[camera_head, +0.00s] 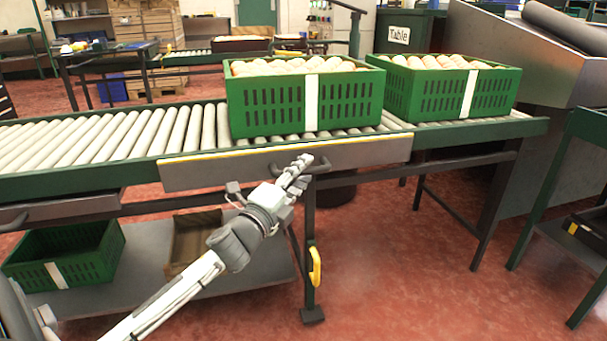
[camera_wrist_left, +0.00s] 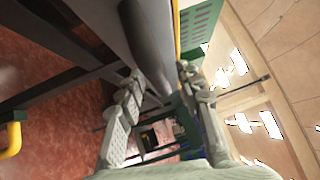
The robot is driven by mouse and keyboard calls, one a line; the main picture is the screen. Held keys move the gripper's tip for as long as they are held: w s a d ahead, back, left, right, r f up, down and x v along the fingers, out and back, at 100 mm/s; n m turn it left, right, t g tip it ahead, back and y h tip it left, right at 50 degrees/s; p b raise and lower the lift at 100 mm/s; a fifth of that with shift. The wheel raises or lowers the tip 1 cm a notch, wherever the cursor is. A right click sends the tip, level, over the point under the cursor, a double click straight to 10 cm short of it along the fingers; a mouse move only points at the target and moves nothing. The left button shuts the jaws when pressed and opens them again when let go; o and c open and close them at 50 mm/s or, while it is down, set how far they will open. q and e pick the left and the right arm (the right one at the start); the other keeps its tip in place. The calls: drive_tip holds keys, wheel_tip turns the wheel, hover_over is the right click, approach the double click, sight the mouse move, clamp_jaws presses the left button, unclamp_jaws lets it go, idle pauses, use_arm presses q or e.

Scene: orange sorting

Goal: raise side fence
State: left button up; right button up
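The side fence (camera_head: 220,172) is a grey panel with a yellow top edge along the front of the roller conveyor, below the crates. A dark handle (camera_head: 322,167) shows at its middle. My left gripper (camera_head: 304,168) is at this handle, in front of the panel. In the left wrist view the fingers of my left gripper (camera_wrist_left: 162,80) are spread apart, with the dark grey handle bar (camera_wrist_left: 148,50) between them. I cannot tell whether either finger touches the bar. My right gripper is not in view.
Two green crates (camera_head: 268,105) (camera_head: 452,100) full of oranges stand on the conveyor rollers (camera_head: 150,130), behind the fence. An empty green crate (camera_head: 85,262) and a brown box (camera_head: 190,243) sit on the lower shelf. A yellow handle (camera_head: 315,267) is on the conveyor leg.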

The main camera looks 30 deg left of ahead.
use_arm(q)
drive_tip(key=shift+w, duration=0.3)
clamp_jaws()
idle(0.3)
